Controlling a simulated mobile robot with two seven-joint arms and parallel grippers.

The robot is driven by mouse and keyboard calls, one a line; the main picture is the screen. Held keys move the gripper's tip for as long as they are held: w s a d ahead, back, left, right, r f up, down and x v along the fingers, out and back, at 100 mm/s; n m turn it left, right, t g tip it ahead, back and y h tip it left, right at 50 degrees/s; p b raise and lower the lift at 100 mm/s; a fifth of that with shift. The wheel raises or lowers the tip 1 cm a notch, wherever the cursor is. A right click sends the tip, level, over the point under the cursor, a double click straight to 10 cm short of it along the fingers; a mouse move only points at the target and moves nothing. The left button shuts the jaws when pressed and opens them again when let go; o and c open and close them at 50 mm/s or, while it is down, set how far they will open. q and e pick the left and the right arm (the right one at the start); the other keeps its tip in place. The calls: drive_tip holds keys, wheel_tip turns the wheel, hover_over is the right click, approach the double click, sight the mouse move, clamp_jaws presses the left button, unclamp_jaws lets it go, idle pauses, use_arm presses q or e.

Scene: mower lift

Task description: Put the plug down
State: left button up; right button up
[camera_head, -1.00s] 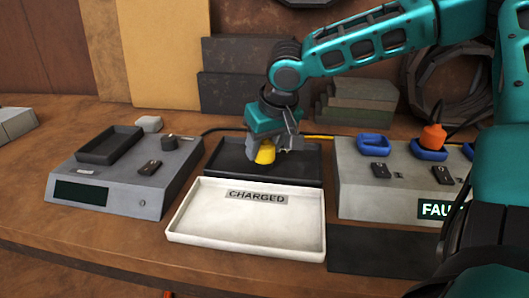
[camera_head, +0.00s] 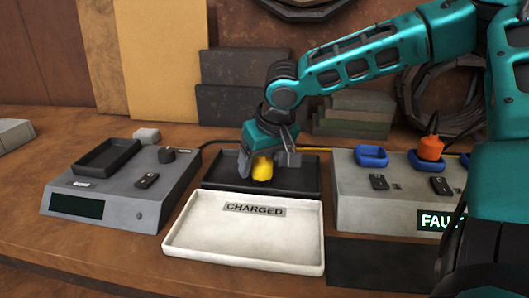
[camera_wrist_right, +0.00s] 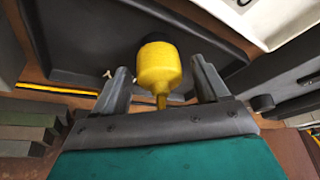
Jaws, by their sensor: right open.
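The yellow plug (camera_head: 262,169) is over or in the black tray (camera_head: 308,182), behind the white tray marked CHARGED. My right gripper (camera_head: 267,163) is low at the black tray, with its fingers on either side of the plug. In the right wrist view the plug (camera_wrist_right: 158,68) has a dark end and a thin yellow stem toward the palm. The open fingers (camera_wrist_right: 160,72) stand apart from it, with a gap on each side. Whether the plug rests fully on the tray floor is hard to tell. My left gripper is not in view.
The empty white CHARGED tray (camera_head: 244,246) is in front. A grey unit with a dark screen (camera_head: 77,206) stands left. A grey charger (camera_head: 350,203) stands right, with blue cradles and an orange plug (camera_head: 431,148). A yellow cable (camera_head: 318,149) runs behind the black tray.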

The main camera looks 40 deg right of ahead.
drive_tip(key=p+v, duration=0.3)
drive_tip(key=v, duration=0.9)
drive_tip(key=shift+p, duration=0.35)
drive_tip(key=shift+s+r, duration=0.1)
